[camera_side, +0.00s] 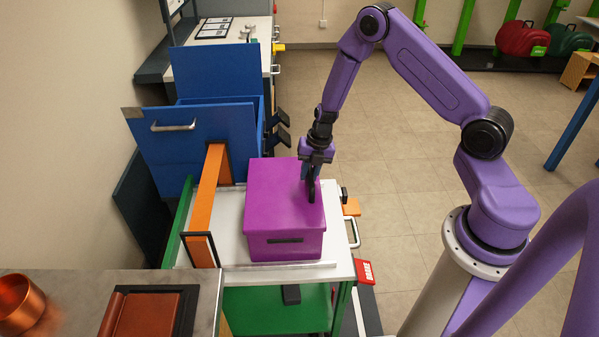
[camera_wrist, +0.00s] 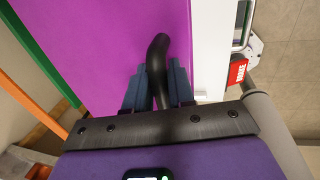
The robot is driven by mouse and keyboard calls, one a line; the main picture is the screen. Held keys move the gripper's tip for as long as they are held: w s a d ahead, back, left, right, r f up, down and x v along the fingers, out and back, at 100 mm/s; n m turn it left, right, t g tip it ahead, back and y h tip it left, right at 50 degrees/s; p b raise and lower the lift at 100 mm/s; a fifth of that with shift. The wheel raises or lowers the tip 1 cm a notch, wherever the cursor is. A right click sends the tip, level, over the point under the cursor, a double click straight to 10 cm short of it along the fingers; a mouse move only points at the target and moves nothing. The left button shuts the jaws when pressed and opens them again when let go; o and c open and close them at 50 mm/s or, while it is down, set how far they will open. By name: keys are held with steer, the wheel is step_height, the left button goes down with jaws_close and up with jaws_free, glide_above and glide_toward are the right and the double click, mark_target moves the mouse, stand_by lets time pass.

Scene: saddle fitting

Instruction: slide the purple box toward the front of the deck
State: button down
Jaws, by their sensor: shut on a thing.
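The purple box (camera_side: 270,200) stands on the white deck (camera_side: 231,228) of a cart, with a dark slot-like handle on its near face. It fills much of the wrist view (camera_wrist: 113,50). My gripper (camera_side: 311,182) is at the right part of the box, pointing down. In the wrist view my gripper (camera_wrist: 161,88) has its two blue-grey fingers shut on a black curved handle (camera_wrist: 158,50) that shows against the purple surface. The lower end of the handle is partly hidden by the fingers.
An orange bar frame (camera_side: 207,195) stands along the left of the deck. A blue drawer unit (camera_side: 190,135) is behind it. A red tag (camera_side: 364,271) hangs at the cart's right edge. A counter with a copper pot (camera_side: 22,303) is at the lower left. Floor is open on the right.

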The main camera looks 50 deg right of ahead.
mark_target(318, 181)
steer(key=shift+s+d, duration=1.1)
steer(key=shift+s, duration=0.05)
steer(key=c, duration=0.9)
jaws_free()
steer(key=r, duration=0.5)
steer(key=s+d+r, duration=0.1)
steer(key=r, duration=0.5)
steer(key=s+d+r, duration=0.1)
steer(key=r, duration=0.5)
steer(key=shift+s+d, duration=0.2)
